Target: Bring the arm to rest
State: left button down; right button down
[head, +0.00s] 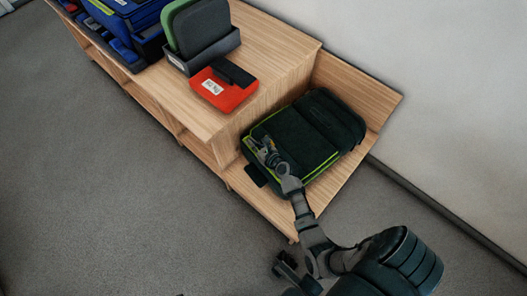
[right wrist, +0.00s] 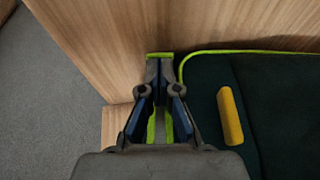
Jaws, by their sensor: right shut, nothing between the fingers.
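My right arm reaches up from the lower right in the head view. Its right gripper (head: 259,146) is over the left edge of a dark green bag (head: 318,117) with lime trim on the low wooden shelf. In the right wrist view the right gripper (right wrist: 160,65) is shut and empty, its fingertips close together near the wooden wall. The bag (right wrist: 282,95) lies to the right of the fingers there, with a yellow bar (right wrist: 230,115) on it. I cannot tell whether the fingertips touch anything.
The higher wooden top (head: 265,45) carries a red pouch (head: 224,92), a grey bin (head: 205,58) with green and dark cases, and a blue bag (head: 137,18). A white wall (head: 440,90) stands at the right. The grey floor (head: 110,200) at the left is clear.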

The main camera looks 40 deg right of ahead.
jog(key=v, duration=0.8)
jog(key=shift+s+r, duration=0.15)
jog(key=shift+s, duration=0.25)
jog(key=shift+s+r, duration=0.1)
jog(key=shift+s, duration=0.35)
